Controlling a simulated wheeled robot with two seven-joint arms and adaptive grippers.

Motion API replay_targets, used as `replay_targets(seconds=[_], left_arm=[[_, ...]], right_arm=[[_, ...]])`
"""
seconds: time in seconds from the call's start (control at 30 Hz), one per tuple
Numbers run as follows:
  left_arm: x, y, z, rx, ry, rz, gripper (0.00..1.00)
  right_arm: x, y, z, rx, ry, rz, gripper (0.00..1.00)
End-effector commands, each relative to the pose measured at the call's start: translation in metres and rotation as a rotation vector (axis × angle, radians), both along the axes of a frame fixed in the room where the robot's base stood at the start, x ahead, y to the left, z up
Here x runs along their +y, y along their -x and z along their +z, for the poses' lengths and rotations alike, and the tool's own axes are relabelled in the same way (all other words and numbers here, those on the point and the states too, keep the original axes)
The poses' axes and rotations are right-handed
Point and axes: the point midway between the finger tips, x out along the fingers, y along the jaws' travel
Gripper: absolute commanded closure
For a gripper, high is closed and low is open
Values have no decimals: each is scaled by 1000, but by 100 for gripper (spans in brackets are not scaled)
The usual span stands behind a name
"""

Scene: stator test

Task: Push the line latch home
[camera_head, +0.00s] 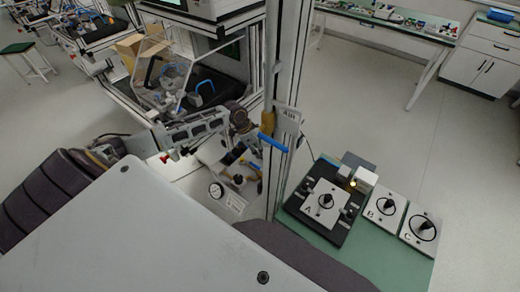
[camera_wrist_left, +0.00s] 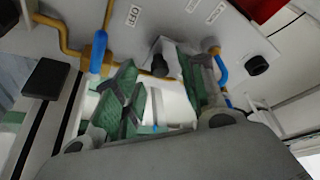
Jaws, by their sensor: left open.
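My left gripper (camera_head: 250,143) reaches in from the left to the pale panel beside the grey upright post. In the left wrist view its two fingers with green pads (camera_wrist_left: 165,88) are apart, and I see nothing gripped. A blue lever (camera_head: 272,143) on brass pipework is close to the gripper in the head view. In the left wrist view one blue lever (camera_wrist_left: 98,52) is left of the fingers and another blue lever (camera_wrist_left: 221,72) is to their right. A black knob (camera_wrist_left: 160,66) shows between the fingers. I cannot tell which part is the line latch. My right gripper is out of view.
The grey post (camera_head: 290,70) stands just right of the gripper. A green table (camera_head: 385,265) at right carries boxes with knobs marked A, B and C. Open floor lies beyond.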

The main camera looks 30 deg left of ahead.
Motion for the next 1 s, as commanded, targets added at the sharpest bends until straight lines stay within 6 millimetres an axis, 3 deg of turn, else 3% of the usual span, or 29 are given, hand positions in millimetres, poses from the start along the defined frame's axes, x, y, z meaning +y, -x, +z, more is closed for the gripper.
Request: replay_targets(seconds=[0.53, 0.83, 1.0], left_arm=[[-3, -2, -11, 0, -1, -1, 60], [-3, -2, -10, 0, -1, -1, 99], [-3, -2, -10, 0, -1, -1, 100]], right_arm=[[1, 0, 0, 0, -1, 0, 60], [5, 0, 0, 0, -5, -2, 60], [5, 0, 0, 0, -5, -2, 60]])
